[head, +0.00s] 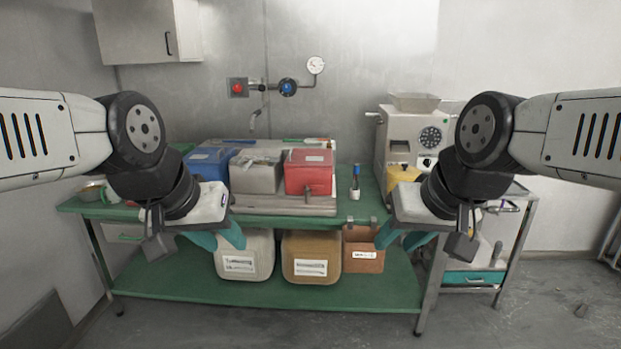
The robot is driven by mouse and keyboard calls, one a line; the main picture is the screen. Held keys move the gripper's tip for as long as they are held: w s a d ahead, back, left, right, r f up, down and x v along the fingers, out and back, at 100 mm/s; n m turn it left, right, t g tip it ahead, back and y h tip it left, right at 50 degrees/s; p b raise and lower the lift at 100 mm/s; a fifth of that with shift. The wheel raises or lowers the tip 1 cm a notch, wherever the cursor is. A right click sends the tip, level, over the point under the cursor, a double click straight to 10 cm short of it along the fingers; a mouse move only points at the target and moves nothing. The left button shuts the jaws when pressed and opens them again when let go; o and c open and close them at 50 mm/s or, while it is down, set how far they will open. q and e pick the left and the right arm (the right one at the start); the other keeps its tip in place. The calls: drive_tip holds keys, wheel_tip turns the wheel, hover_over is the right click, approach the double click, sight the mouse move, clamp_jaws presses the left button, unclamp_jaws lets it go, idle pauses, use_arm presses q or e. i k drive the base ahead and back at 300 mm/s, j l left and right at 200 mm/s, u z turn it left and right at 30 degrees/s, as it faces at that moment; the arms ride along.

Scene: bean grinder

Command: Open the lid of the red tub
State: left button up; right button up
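The red tub (309,178) stands on the green table's top, at the right end of a row of three tubs. Its red lid (309,157) with a pale label lies shut on top. My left gripper (200,243) hangs in front of the table, left of the red tub and lower than it. My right gripper (423,243) hangs in front of the table, to the right of the red tub. Both grippers are apart from the tub. Their fingers look spread with nothing between them.
A clear-lidded tub (256,178) stands close to the red tub's left, with a blue tub (207,165) beyond it. A small bottle (355,188) stands to its right. A grinder (405,140) is further right.

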sight(316, 158)
drive_tip(key=i+u, duration=0.15)
drive_tip(key=i, duration=0.35)
drive_tip(key=i+l+u, duration=0.15)
drive_tip(key=i, duration=0.3)
drive_tip(key=i+l+u, duration=0.2)
drive_tip(key=i, duration=0.3)
drive_tip(key=i+l+u, duration=0.15)
drive_tip(key=i, duration=0.3)
